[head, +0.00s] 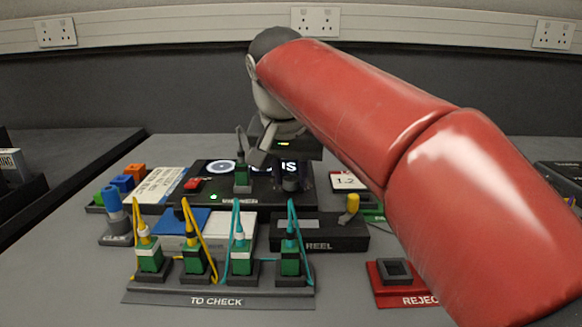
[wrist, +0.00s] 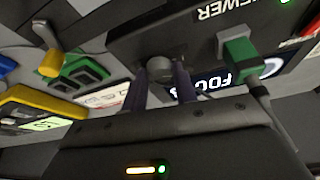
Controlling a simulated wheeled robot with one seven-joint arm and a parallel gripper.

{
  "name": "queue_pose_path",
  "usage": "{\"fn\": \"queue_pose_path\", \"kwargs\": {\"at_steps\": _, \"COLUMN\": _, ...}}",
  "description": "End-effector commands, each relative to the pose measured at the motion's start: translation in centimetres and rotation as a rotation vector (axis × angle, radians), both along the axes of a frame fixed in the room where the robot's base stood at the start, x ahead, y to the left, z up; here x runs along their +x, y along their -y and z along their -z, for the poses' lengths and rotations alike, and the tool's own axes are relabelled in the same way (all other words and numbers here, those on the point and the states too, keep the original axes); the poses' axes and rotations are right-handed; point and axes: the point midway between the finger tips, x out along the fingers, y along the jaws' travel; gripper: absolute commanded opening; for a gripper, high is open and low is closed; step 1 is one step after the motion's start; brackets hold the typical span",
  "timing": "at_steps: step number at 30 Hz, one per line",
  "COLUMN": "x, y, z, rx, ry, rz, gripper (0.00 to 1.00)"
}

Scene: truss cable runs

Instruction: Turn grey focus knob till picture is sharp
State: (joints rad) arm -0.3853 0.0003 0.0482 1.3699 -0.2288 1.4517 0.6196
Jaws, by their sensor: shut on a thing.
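The black viewer (head: 225,202) stands in the middle of the bench, with a lit screen (head: 288,167) partly hidden by my arm. Part of the word FOCUS shows on the screen in both views, with readable white letters in the wrist view (wrist: 222,80). The grey focus knob (wrist: 160,68) sits at the viewer's edge. My gripper (wrist: 160,82) has one dark finger on each side of the knob and is shut on it. In the head view the knob (head: 291,184) shows below my gripper. A green connector (head: 242,178) stands upright in the viewer.
A TO CHECK rack (head: 218,299) with several green cable connectors lies in front. A REEL unit (head: 318,246) with a yellow knob (head: 352,203) stands right of centre. A red REJECT tray (head: 385,293) is at front right. Coloured blocks stand at left.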

Motion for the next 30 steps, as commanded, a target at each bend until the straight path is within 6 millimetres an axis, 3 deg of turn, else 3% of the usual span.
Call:
{"fn": "queue_pose_path", "kwargs": {"at_steps": 15, "x": 0.14, "y": -0.30, "z": -0.29, "rx": 0.000, "ry": 0.001, "rz": 0.386, "gripper": 0.06}}
{"fn": "queue_pose_path", "kwargs": {"at_steps": 30, "x": 0.21, "y": -0.38, "z": -0.11, "rx": 0.001, "ry": 0.002, "rz": 0.535, "gripper": 0.05}}
